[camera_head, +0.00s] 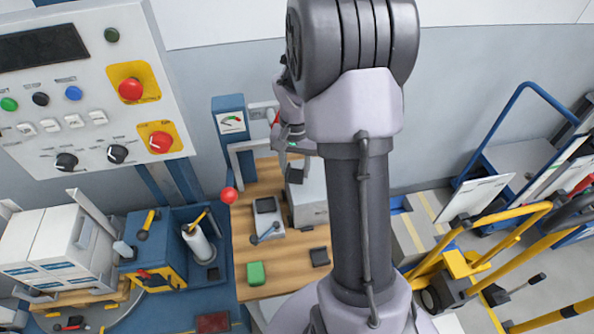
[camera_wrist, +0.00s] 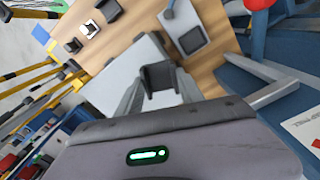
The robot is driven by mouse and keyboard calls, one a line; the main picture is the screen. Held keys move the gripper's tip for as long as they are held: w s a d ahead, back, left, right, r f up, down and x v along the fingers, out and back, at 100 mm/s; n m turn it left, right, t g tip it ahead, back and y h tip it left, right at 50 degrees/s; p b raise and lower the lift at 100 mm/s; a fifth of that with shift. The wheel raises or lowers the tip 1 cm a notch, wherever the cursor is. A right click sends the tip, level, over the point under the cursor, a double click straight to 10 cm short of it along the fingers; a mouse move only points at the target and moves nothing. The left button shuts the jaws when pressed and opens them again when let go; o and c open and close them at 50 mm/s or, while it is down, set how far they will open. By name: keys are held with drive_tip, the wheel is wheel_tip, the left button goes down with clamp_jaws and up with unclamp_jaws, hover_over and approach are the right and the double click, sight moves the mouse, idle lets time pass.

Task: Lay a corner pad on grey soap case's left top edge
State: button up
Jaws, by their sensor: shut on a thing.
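A black corner pad (camera_wrist: 160,78) is gripped between the two fingertips of my gripper (camera_wrist: 160,92). In the head view the dark pad (camera_head: 295,176) shows just below my gripper (camera_head: 294,155). The grey soap case (camera_head: 311,205) stands on the wooden bench top, partly behind my arm. Its pale top (camera_wrist: 118,82) fills the middle left of the wrist view. The pad is at or just above the case's left top edge as seen in the head view. I cannot tell whether they touch.
A small grey device with a lever (camera_head: 268,218) stands just left of the case. Another black piece (camera_head: 319,256) and a green block (camera_head: 255,273) lie nearer on the wooden bench (camera_head: 288,270). A red ball knob (camera_head: 229,195) is at the bench's left edge.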

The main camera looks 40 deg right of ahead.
sight(297, 170)
drive_tip(key=shift+w+d+f, duration=0.1)
drive_tip(key=shift+w+d, duration=0.5)
drive_tip(key=shift+d, duration=0.2)
wheel_tip(297, 170, down, 3)
drive_tip(key=shift+f+b, duration=0.2)
drive_tip(key=shift+b, duration=0.3)
drive_tip(key=shift+s, duration=0.1)
drive_tip(key=shift+f, duration=0.2)
drive_tip(key=o, duration=1.3)
